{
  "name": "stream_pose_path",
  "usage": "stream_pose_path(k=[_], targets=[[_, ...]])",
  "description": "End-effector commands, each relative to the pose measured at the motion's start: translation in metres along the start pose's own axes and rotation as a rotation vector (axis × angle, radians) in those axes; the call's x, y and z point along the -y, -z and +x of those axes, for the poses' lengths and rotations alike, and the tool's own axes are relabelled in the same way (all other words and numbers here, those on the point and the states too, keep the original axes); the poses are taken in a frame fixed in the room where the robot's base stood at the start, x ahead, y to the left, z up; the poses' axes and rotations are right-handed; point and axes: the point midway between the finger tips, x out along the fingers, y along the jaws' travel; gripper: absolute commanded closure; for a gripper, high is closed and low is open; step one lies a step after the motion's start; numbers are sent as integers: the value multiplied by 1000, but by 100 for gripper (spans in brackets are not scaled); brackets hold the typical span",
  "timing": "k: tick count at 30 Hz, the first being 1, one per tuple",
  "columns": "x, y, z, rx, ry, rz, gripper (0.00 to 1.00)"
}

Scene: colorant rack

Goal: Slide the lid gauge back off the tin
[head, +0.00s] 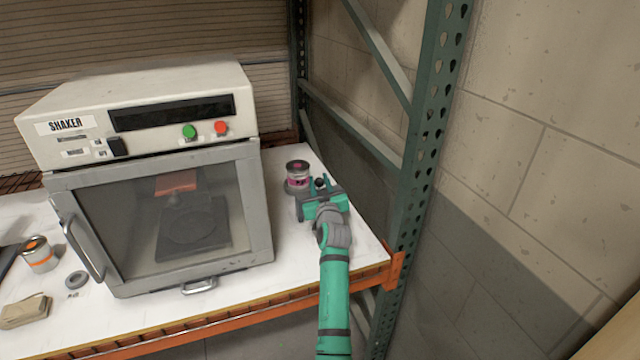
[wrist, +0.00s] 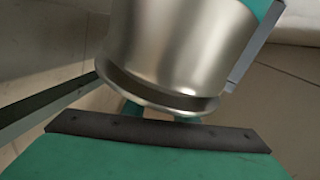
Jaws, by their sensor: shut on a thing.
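The tin (head: 298,178), with a pink label and a dark reddish top, stands on the white bench right of the shaker. My gripper (head: 319,191) is just right of and in front of it, shut. A small dark round knob shows between the fingers, and I take it for part of the lid gauge (head: 320,183); the rest of the gauge is hard to make out. In the wrist view, a bare metal cylinder (wrist: 180,50) with a flared rim fills the top, close to my gripper's dark bar. I cannot tell how far the gauge overlaps the tin.
The shaker cabinet (head: 160,190) stands close on the left. A green rack upright (head: 425,140) and brace rise on the right. An orange-banded tin (head: 39,254), a grey ring (head: 76,280) and a tan folded cloth (head: 25,311) lie far left. The bench's front right corner is clear.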

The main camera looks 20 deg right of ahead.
Motion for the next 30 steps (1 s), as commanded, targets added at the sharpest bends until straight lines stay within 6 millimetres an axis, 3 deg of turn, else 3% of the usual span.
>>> stream_pose_path(k=[1,3,17,30], targets=[[2,1,1,-1,3,-1,72],[1,1,1,0,2,-1,56],[-2,-1,-9,1,-1,0,56],[0,-1,-79,0,1,0,56]])
